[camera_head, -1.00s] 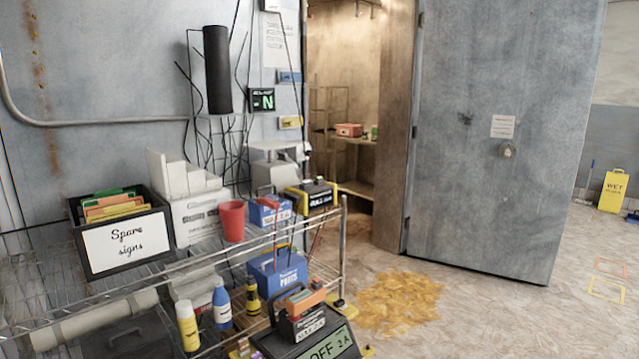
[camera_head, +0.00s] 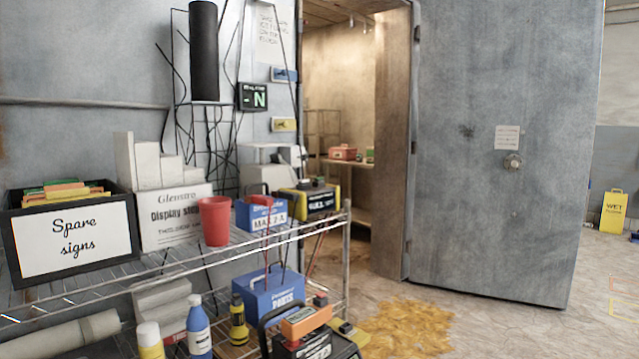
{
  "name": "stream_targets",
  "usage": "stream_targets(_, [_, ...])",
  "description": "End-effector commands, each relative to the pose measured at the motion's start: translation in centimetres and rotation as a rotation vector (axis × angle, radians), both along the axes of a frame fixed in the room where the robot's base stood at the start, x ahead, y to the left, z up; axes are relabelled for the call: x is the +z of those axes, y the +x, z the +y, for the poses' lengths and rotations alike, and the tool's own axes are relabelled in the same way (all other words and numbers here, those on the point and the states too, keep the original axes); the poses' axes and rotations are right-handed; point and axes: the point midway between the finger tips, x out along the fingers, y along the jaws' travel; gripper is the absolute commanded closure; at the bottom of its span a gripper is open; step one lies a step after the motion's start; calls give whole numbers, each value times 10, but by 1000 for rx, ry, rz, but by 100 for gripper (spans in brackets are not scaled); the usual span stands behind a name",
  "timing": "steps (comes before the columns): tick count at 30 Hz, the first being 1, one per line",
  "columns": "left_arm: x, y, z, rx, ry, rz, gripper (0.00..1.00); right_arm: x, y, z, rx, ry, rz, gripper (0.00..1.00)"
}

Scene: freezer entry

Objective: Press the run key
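No key marked "run" can be made out. A small dark display panel (camera_head: 253,97) with green characters, the last like "N", is on the wall left of the doorway. A blue plate (camera_head: 285,75) and a yellow plate (camera_head: 283,125) are beside it, their print too small to read. A black and yellow unit (camera_head: 309,200) stands on the upper shelf. A dark device with an orange top (camera_head: 306,320) is low at the bottom edge, its lower part cut off. Neither of my grippers is in view.
A wire shelf rack (camera_head: 190,262) fills the lower left, with a "Spare signs" box (camera_head: 72,240), red cup (camera_head: 214,221) and bottles. A heavy grey door (camera_head: 500,160) stands open. A yellow-brown spill (camera_head: 410,325) lies on the floor, with a yellow wet-floor sign (camera_head: 613,212) far right.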

Motion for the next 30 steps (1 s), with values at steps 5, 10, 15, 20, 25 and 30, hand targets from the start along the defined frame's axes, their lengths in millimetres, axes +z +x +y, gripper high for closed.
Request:
stream_targets(5, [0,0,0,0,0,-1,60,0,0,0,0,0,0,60])
stream_targets(10, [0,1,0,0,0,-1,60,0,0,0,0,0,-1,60])
stream_targets(15, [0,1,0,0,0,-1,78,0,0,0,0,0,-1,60])
stream_targets(20, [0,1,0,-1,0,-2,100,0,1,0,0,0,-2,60])
stream_targets(25, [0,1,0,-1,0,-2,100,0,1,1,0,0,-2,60])
stream_targets(30, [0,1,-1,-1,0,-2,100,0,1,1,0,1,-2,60])
